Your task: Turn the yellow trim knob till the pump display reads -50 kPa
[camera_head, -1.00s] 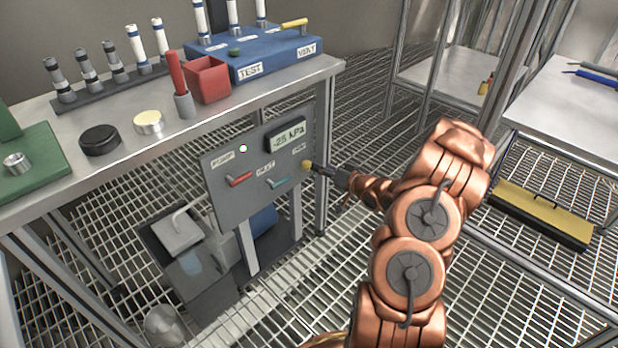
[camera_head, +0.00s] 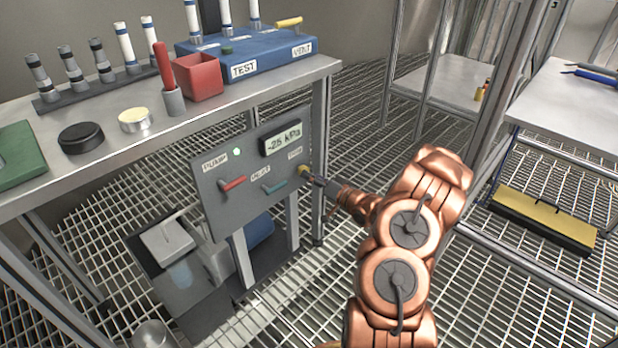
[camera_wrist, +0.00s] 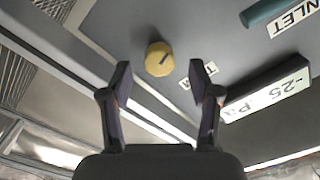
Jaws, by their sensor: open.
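The yellow trim knob (camera_wrist: 158,58) is on the grey pump panel (camera_head: 228,197). In the wrist view it has a dark pointer mark and lies just beyond the fingertips, roughly between them. My gripper (camera_wrist: 160,82) is open and empty, its two fingers spread apart, not touching the knob. In the head view the knob (camera_head: 303,170) sits at the panel's right edge, with my gripper close to its right. The pump display (camera_head: 282,139) reads -25 kPa; it also shows upside down in the wrist view (camera_wrist: 268,90).
The panel also carries a red lever (camera_head: 232,184), a teal lever (camera_head: 274,187) and a lit indicator (camera_head: 237,152). A frame post (camera_head: 319,150) rises close to the knob. Open grating lies to the right.

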